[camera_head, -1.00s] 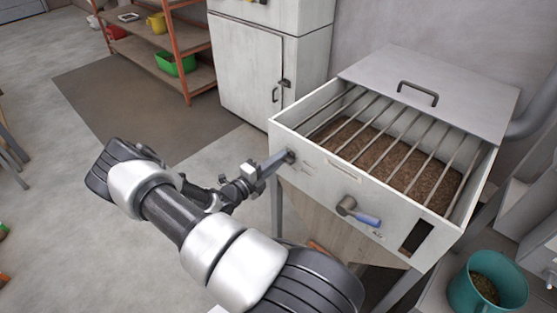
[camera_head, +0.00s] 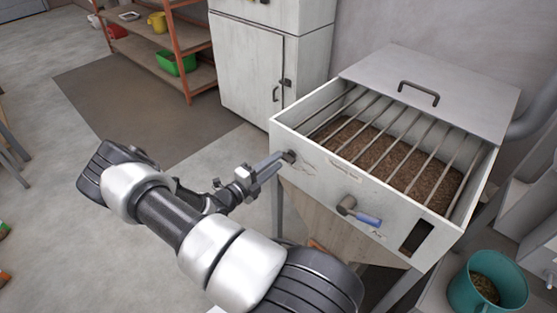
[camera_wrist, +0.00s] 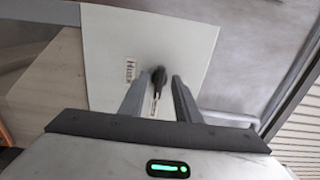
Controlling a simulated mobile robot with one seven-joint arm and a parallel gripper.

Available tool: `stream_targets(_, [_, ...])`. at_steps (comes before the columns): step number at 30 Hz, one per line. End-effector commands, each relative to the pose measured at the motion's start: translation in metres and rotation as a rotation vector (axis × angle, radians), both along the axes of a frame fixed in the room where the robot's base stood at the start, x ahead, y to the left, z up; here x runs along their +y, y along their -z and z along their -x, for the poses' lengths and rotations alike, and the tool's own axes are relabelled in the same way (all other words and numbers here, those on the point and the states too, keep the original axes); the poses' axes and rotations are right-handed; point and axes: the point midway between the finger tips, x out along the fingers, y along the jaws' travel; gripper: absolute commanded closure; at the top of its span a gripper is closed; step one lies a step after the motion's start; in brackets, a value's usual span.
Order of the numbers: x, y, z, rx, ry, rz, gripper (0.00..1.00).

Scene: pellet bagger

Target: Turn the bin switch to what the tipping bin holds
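The tipping bin (camera_head: 330,175) is a pale metal hopper with bars across its open top. It holds brown, loose material (camera_head: 385,160) under the bars. A small black switch knob (camera_head: 290,156) sits at the left end of its front face. In the wrist view the black knob (camera_wrist: 158,74) stands between my fingertips, beside a small label (camera_wrist: 130,69) whose words I cannot read. My gripper (camera_head: 280,160) reaches the knob from the left. In the wrist view my gripper (camera_wrist: 163,80) has its fingers apart, with a slight gap showing beside the knob.
A blue-handled lever (camera_head: 358,212) is on the bin's front, right of the knob. A teal bucket (camera_head: 487,284) with brownish contents stands at lower right. A grey cabinet (camera_head: 250,75) and orange-framed shelves (camera_head: 180,50) stand behind.

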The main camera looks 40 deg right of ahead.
Motion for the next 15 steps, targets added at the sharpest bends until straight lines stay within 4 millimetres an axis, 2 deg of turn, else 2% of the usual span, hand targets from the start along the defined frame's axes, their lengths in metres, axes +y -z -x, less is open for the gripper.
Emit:
stream_targets(9, [0.080, 0.000, 0.005, 0.000, -0.005, -0.002, 0.70])
stream_targets(15, [0.122, 0.000, 0.010, 0.000, -0.003, -0.001, 0.70])
